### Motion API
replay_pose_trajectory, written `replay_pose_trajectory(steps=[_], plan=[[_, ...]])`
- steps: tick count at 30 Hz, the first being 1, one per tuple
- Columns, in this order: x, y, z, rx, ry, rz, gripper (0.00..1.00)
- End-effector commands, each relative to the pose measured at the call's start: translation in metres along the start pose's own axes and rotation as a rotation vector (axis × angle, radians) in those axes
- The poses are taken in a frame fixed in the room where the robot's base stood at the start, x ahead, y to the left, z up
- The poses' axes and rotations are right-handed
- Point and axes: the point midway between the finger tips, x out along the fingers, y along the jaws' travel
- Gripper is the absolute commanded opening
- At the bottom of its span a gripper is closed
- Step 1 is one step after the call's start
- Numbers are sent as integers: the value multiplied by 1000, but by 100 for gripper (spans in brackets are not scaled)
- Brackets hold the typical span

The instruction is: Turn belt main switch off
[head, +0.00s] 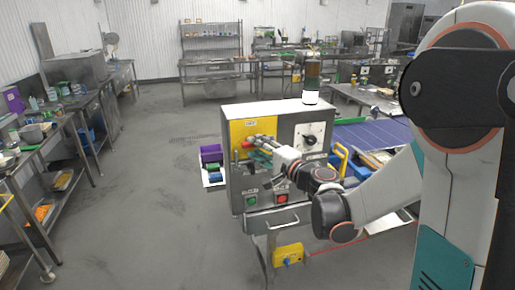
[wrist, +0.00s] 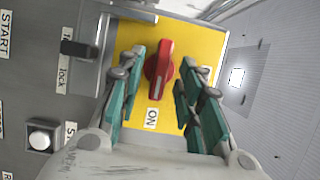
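The belt main switch is a red rotary knob (wrist: 159,73) on a yellow plate (wrist: 151,38) with an "ON" label beside it. In the wrist view my gripper (wrist: 160,88) is open, with one teal finger pad on each side of the knob and a visible gap to it on both sides. In the head view my gripper (head: 254,146) reaches to the yellow plate (head: 238,130) on the front of the grey control box (head: 232,182). There the knob is mostly hidden by the fingers.
The box also carries a black rotary selector (head: 309,140), a green button (head: 251,200) and a red button (head: 282,198). A black lock lever (wrist: 80,49) sits left of the plate in the wrist view. The blue conveyor belt (head: 375,135) lies behind right.

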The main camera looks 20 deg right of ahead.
Motion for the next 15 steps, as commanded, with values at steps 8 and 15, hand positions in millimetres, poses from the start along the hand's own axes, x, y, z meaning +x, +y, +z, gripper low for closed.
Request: replay_pose_trajectory(steps=[8,15], plan=[[7,0,0,0,1,0,33],[7,0,0,0,1,0,8]])
